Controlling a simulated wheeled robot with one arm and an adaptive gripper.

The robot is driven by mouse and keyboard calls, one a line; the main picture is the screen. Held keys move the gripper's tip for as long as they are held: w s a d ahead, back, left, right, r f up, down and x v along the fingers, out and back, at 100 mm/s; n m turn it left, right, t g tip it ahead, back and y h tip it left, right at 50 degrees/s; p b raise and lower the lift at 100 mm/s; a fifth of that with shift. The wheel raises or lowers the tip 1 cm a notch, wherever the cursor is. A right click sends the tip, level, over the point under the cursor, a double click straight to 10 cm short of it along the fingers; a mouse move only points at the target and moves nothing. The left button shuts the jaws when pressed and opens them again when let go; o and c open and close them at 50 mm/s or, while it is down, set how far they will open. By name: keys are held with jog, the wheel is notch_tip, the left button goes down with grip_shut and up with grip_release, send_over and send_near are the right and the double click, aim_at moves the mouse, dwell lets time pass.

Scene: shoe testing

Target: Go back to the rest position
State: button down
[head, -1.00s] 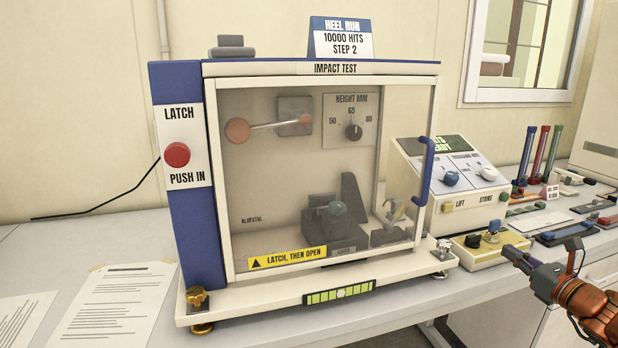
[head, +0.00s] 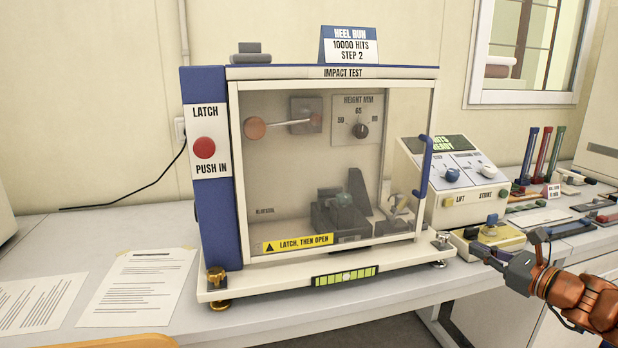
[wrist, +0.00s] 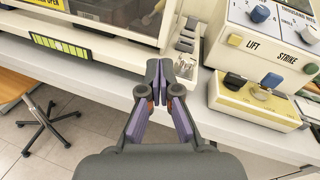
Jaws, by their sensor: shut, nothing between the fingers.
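My gripper (head: 490,259) is at the right in the head view, in front of the bench's front edge and the small cream box (head: 507,243) with knobs. In the wrist view my gripper (wrist: 166,93) is shut and empty, its fingertips together over the bench edge between the tester and the cream box (wrist: 258,105). The impact tester (head: 330,265) stands on the bench with its clear door closed. Its red latch button (head: 204,148) is at the left and its blue door handle (head: 424,166) at the right.
The control box (head: 468,206) with LIFT and STRIKE buttons stands right of the tester. Colored tools and strips lie further right on the bench. Paper sheets (head: 140,285) lie at the left. A wheeled chair (wrist: 45,125) stands below the bench.

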jog(key=s+a+n+g+y+p, duration=0.1)
jog(key=s+a+n+g, duration=0.3)
jog(key=a, duration=0.4)
jog(key=s+a+n+g+y+p, duration=0.1)
jog(key=s+a+n+g, duration=0.15)
jog(key=a+n, duration=0.5)
jog(key=s+a+n+g+y+p, duration=0.1)
jog(key=s+a+n+g, duration=0.25)
jog(key=a, duration=0.65)
jog(key=s+a+f+n+g+h+p, duration=0.1)
jog(key=s+n+g+h, duration=0.15)
jog(key=s, duration=0.25)
jog(key=s+a+f+n+g+h+p, duration=0.1)
jog(key=s+f+n, duration=0.15)
jog(key=s, duration=0.25)
jog(key=s+a+f+n+g+h, duration=0.1)
jog(key=s+a+n+g, duration=0.15)
jog(key=s, duration=0.35)
jog(key=s+d+f+n+g+h+p, duration=0.1)
jog(key=s+d+n+h, duration=0.4)
jog(key=s+d, duration=0.5)
jog(key=shift+s+d+h+p, duration=0.15)
jog(key=shift+s+h+p, duration=0.45)
jog(key=shift+s+h, duration=0.2)
